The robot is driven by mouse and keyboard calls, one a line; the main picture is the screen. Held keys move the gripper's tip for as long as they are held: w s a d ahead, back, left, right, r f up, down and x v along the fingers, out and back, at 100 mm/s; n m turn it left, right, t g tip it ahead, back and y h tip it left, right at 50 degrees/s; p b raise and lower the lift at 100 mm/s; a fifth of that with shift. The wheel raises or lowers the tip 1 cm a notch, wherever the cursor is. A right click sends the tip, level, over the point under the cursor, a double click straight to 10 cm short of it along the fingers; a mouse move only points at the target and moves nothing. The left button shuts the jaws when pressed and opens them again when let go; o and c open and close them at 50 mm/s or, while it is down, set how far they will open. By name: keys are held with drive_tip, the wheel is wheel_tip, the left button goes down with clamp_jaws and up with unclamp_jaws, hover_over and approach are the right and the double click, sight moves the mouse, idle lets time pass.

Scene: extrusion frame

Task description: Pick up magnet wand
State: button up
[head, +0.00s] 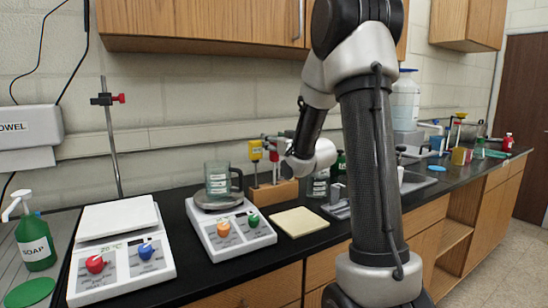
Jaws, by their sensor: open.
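A wooden block (275,192) on the black counter holds upright tools, one with a yellow top (256,150) and one with a red part (274,157). Either could be the magnet wand, but at this size I cannot tell which. My gripper (278,142) is small in view at the end of my arm, by the tops of these tools, and is open. The red-topped tool is close to or between its fingers. I cannot tell whether they touch.
A hotplate (232,238) with a glass mug (217,180) stands left of the block, and another hotplate (120,262) beyond it. A beige pad (299,222) lies in front of the block. A soap bottle (36,240) stands far left. My arm hides the middle counter.

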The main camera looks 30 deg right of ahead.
drive_tip(key=c, duration=1.1)
drive_tip(key=shift+r, duration=0.1)
